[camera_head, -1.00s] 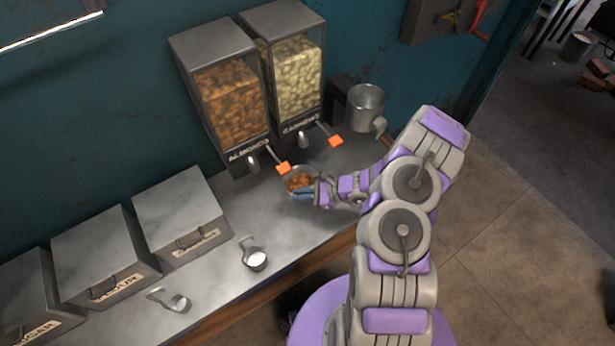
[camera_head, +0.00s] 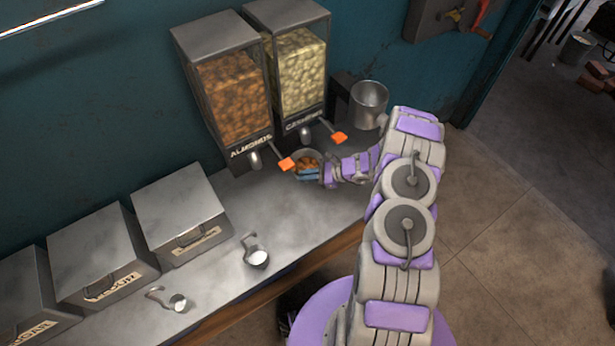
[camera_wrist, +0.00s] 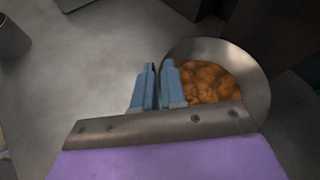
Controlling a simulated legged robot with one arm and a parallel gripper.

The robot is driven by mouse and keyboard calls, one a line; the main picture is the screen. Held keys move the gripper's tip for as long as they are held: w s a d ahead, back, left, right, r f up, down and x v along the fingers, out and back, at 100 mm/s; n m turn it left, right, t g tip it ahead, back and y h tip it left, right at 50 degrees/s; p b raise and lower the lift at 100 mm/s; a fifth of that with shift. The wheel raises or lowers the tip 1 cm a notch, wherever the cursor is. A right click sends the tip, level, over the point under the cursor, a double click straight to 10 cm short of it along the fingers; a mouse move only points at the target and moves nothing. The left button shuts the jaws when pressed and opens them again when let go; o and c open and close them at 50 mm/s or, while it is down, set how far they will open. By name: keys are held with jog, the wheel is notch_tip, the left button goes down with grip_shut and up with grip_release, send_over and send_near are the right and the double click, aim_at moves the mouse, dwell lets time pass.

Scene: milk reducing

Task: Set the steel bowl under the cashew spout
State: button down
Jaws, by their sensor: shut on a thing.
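The steel bowl (camera_head: 297,176) holds a layer of orange-brown almonds, and it fills the right of the wrist view (camera_wrist: 259,82). My gripper (camera_head: 312,174) is shut on the bowl's near side; its blue fingers (camera_wrist: 155,84) show close together at the rim. The cashew dispenser (camera_head: 301,75) stands at the back with pale nuts inside. Its metal spout (camera_head: 305,133) and orange lever (camera_head: 340,137) are behind and above the bowl. The bowl is in front of the dispensers, between the almond lever (camera_head: 287,164) and the cashew lever. Whether it touches the counter is unclear.
The almond dispenser (camera_head: 231,98) stands left of the cashew one. A steel jug (camera_head: 368,104) stands at the right end. Lidded steel bins (camera_head: 181,214) and two small scoops with white contents (camera_head: 257,258) (camera_head: 178,303) are to the left. The counter (camera_head: 222,275) between is clear.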

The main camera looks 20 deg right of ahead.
jog(key=c, duration=1.5)
grip_release()
jog(key=shift+f, duration=0.1)
jog(key=o, duration=0.3)
jog(key=shift+d, duration=0.25)
jog(key=p+v, duration=0.2)
jog(key=v, duration=1)
jog(key=shift+p, duration=0.3)
